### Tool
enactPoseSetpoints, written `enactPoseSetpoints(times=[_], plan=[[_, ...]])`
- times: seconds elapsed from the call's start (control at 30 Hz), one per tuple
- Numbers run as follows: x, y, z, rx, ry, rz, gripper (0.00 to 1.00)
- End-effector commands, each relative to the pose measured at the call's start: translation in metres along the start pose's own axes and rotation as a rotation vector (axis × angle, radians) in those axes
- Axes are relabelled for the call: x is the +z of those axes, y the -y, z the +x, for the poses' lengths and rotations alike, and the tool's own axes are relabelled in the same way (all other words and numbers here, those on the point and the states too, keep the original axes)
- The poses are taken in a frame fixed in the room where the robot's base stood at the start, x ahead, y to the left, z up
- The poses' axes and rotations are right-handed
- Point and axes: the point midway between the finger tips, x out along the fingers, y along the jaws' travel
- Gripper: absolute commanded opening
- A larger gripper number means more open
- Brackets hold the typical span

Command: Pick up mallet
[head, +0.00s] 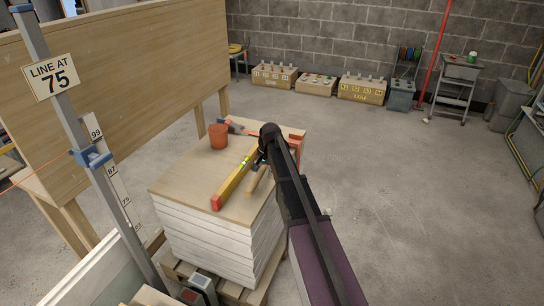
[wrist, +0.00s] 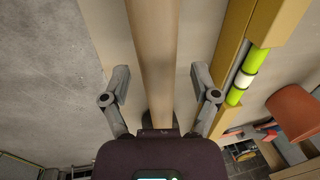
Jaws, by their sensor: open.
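The mallet's pale wooden handle (head: 257,181) lies on the board stack beside the yellow level, partly behind my arm. In the wrist view the handle (wrist: 154,45) runs lengthwise between my fingers. The mallet's head is not clearly visible. My gripper (wrist: 160,75) is open, with one finger on each side of the handle. A gap shows on both sides, so neither finger visibly touches it. In the head view my gripper (head: 262,156) is small and dark over the stack, partly hidden by my own arm.
The yellow level (head: 235,179) lies close beside the handle; its green vial shows near my right finger. An orange cup (head: 218,136) stands left of it on the board stack (head: 180,186). A red-orange object (head: 297,134) is at the stack's far edge. Open floor lies to the right.

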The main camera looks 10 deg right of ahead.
Motion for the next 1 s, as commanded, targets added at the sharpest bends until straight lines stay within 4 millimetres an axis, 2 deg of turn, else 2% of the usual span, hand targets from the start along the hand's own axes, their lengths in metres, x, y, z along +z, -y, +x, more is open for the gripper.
enactPoseSetpoints(times=[0.37, 0.47, 0.63, 0.67, 1.0], plan=[[-0.0001, -0.0001, -0.0002, 0.000, 0.000, 0.000, 0.78], [-0.0001, -0.0002, -0.0002, 0.000, 0.000, 0.000, 0.54], [-0.0002, -0.0002, -0.0002, 0.000, 0.000, 0.000, 0.04], [-0.0002, -0.0003, -0.0002, 0.000, 0.000, 0.000, 0.00], [-0.0008, -0.0002, -0.0006, 0.000, -0.001, 0.000, 0.00]])
